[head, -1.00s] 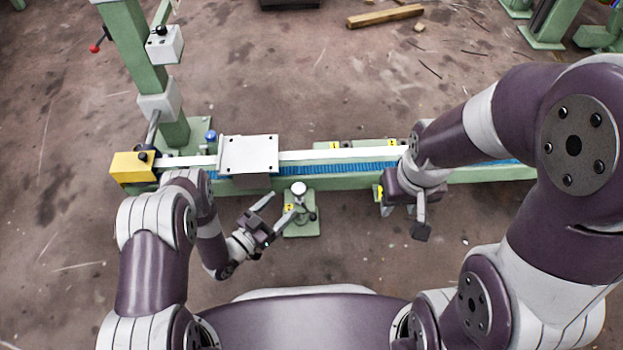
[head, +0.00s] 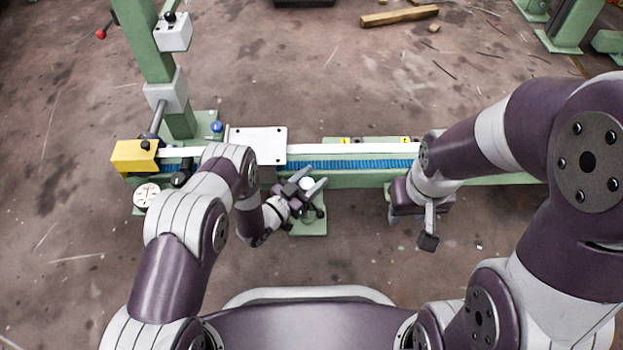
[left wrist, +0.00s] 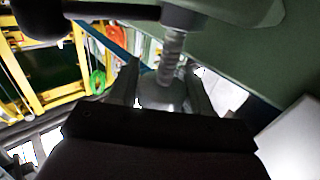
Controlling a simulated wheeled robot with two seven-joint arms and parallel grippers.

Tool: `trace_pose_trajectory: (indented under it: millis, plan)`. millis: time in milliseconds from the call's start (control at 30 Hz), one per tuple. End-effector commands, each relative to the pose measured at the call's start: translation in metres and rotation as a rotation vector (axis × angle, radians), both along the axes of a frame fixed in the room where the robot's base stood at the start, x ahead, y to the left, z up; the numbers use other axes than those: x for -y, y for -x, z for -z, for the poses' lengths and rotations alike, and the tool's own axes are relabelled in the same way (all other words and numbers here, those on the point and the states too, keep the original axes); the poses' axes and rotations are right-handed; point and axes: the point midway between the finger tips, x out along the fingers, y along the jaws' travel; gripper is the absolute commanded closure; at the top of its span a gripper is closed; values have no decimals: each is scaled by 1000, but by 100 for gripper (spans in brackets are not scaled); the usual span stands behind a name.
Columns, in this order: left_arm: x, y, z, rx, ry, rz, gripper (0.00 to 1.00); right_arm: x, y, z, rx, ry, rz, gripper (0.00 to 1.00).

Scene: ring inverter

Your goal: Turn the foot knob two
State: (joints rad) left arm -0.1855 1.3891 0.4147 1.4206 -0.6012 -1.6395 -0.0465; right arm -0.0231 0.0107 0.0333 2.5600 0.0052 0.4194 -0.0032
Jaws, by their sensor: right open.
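A round pale knob (head: 306,184) stands over a small green foot plate (head: 312,228) in front of the rail. My left gripper (head: 309,180) is at this knob, its two fingers apart on either side. In the left wrist view, a grey round knob (left wrist: 163,96) under a threaded screw (left wrist: 172,55) lies between the fingers (left wrist: 163,88); I cannot tell if they touch it. No number is readable, so I cannot tell which knob is two. My right gripper (head: 428,241) hangs open and empty in front of the rail, further right.
The green rail (head: 350,180) with a blue strip runs across, bearing a white plate (head: 262,144). A yellow block (head: 134,156) and a dial gauge (head: 146,195) are at its left end, near a green post (head: 148,45). The floor in front is clear.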

Motion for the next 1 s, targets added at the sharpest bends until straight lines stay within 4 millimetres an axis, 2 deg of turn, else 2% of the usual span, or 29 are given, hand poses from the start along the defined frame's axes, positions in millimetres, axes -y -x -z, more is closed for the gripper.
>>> trace_pose_trajectory:
  millis: [367, 1000]
  plan:
    - [0, 1, 1, 0, -1, 52, 82, 0, 0, 2, 0, 0, 0, 57]
    - [4, 7, 3, 1, -2, 458, 82, 0, 0, 26, 0, 0, 0, 57]
